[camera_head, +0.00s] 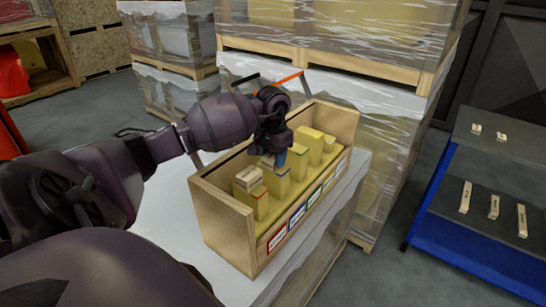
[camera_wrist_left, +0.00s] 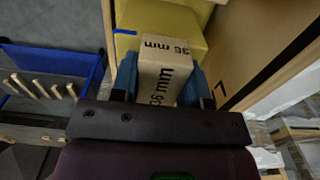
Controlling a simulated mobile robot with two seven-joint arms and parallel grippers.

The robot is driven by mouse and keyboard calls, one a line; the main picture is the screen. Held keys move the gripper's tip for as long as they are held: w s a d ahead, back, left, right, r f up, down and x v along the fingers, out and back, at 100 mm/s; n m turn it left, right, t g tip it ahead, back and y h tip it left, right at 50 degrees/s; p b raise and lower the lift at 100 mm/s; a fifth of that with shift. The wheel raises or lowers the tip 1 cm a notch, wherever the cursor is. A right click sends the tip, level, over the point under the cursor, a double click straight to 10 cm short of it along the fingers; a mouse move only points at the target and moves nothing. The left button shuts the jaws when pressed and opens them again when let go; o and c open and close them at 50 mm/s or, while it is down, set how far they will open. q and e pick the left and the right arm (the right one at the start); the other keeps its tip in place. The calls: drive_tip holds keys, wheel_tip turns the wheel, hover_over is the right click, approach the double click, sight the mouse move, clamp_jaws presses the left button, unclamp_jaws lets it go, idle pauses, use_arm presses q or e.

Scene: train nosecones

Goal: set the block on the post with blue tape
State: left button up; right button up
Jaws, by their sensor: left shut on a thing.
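My left gripper (camera_head: 273,158) is over the wooden box, its blue fingers shut on a pale wooden block. In the left wrist view the block (camera_wrist_left: 165,75) is marked "36 mm" and sits between the two fingers. The yellow post with blue tape (camera_head: 276,187) stands in the box directly below the gripper. Its yellow top and a blue tape strip also show in the left wrist view (camera_wrist_left: 186,22), just beyond the block. I cannot tell whether the block touches the post. In the head view the gripper mostly hides the block. My right gripper is not in view.
The wooden box (camera_head: 222,210) has tall walls and coloured labels along its front. Another block (camera_head: 248,178) rests on the neighbouring red-taped post (camera_head: 255,203). Taller yellow posts (camera_head: 308,145) stand to the right. A blue rack (camera_head: 455,245) at right holds several wooden pieces.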

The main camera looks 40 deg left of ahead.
sight(273, 154)
use_arm(q)
drive_tip(key=o, duration=1)
wheel_tip(273, 154, up, 12)
drive_tip(key=shift+r+b, duration=0.1)
drive_tip(key=shift+b, duration=0.25)
